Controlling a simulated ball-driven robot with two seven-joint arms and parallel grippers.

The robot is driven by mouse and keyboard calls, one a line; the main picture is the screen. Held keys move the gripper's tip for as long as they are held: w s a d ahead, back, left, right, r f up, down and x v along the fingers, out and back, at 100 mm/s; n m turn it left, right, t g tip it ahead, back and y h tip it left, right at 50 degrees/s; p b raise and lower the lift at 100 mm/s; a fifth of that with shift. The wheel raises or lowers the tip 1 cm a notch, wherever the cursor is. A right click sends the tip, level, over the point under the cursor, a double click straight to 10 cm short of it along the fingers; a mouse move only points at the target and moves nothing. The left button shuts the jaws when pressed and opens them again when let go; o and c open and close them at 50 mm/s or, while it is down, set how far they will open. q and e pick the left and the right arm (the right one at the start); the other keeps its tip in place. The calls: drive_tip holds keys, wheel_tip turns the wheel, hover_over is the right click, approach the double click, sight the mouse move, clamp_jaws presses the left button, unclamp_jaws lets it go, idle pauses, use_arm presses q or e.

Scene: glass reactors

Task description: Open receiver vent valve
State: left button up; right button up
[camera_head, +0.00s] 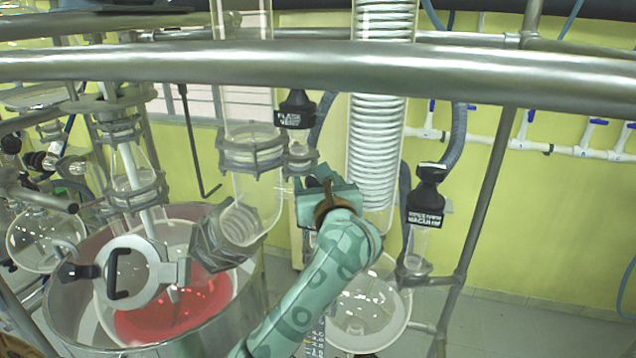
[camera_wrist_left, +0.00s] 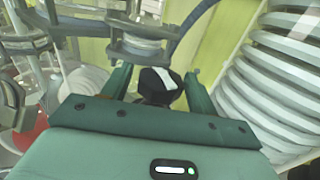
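My left gripper (camera_head: 318,187) reaches up from the bottom middle of the head view, to the left of the coiled condenser. In the left wrist view its two green fingers (camera_wrist_left: 158,76) are spread either side of a black valve knob (camera_wrist_left: 160,88) with a white mark on top. A gap shows at the left finger; the right finger is close to the knob, and contact cannot be told. In the head view the gripper mostly hides this knob. The round glass receiver (camera_head: 365,318) hangs below, partly behind my arm. My right gripper is out of view.
A black valve labelled for flask vent (camera_head: 295,110) stands just above the gripper. A black vacuum valve (camera_head: 427,190) stands to the right. The coiled glass condenser (camera_head: 377,150) is close beside the gripper. A steel rail (camera_head: 450,72) crosses above. The reactor with red liquid (camera_head: 180,310) is at left.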

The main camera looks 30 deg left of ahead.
use_arm(q)
drive_tip(key=m+t+h, duration=0.1)
drive_tip(key=h, duration=0.1)
drive_tip(key=m+t+h, duration=0.1)
drive_tip(key=m+h, duration=0.1)
drive_tip(key=shift+w+a+f+t+b, duration=0.1)
drive_tip(key=shift+t+b, duration=0.3)
drive_tip(key=m+t+h+b, duration=0.1)
drive_tip(key=m+t+h, duration=0.1)
drive_tip(key=m+h, duration=0.2)
drive_tip(key=shift+a+h+b, duration=0.1)
drive_tip(key=shift+h+b, duration=0.2)
drive_tip(key=shift+h, duration=0.3)
drive_tip(key=shift+m+h+b, duration=0.35)
drive_tip(key=shift+m+h, duration=0.35)
drive_tip(key=shift+h, duration=0.5)
drive_tip(key=shift+d, duration=0.2)
